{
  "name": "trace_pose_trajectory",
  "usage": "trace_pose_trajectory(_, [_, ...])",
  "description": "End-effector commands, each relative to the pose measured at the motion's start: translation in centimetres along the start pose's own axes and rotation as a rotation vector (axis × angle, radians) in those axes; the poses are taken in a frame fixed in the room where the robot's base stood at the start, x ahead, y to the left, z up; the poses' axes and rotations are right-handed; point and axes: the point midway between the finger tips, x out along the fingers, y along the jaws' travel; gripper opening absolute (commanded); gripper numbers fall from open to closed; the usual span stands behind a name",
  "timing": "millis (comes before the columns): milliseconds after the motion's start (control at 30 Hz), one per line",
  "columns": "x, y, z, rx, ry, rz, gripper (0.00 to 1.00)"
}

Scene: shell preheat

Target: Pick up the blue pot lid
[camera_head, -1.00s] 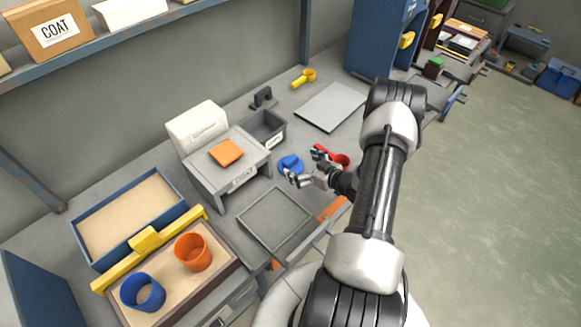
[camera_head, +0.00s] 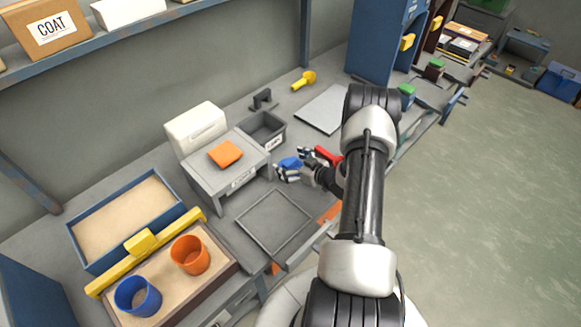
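Whether the fingers touch the lid is too small to tell. A blue pot (camera_head: 138,296) stands in a wooden tray at the lower left, beside an orange pot (camera_head: 190,255).
A red object (camera_head: 328,156) lies close behind my gripper, partly hidden. A pale plate (camera_head: 318,108) lies farther back.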

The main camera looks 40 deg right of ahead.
Motion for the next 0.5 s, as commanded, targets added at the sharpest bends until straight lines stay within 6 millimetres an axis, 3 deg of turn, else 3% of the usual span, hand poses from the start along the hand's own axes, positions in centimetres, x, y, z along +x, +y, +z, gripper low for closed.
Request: trace_pose_trajectory(500, [-0.01, 0.00, 0.00, 0.000, 0.000, 0.000, 0.50])
